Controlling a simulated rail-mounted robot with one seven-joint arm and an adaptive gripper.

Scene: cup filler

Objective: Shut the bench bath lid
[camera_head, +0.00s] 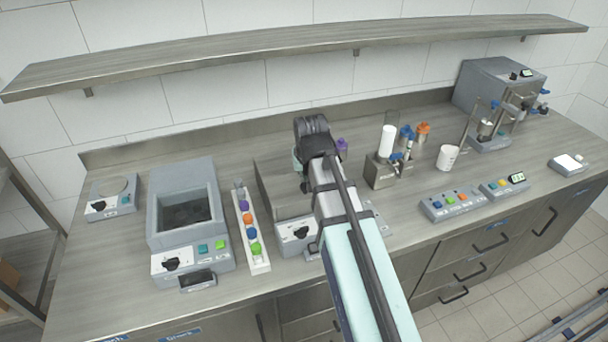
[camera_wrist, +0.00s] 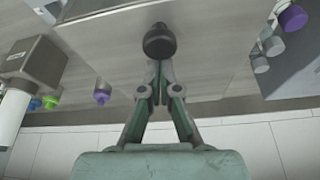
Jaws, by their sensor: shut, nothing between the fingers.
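A grey bench unit with a dial (camera_head: 297,232) stands mid-bench, mostly hidden behind my arm; it may be the bath. A thin grey panel (camera_head: 264,188) stands up at its left side. In the wrist view a flat grey plate (camera_wrist: 200,68) carries a round black knob (camera_wrist: 160,40), which looks like the lid and its handle. My gripper (camera_wrist: 160,68) is shut and empty, its fingertips right by the knob; I cannot tell whether they touch. In the head view the fingertips are hidden by my arm.
Left of it are a rack with coloured caps (camera_head: 248,228) and a grey box with an open dark well (camera_head: 160,215). To the right are a white cylinder stand (camera_head: 387,146), a white cup (camera_head: 447,157) and button boxes (camera_head: 453,203). A shelf (camera_head: 300,45) runs above.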

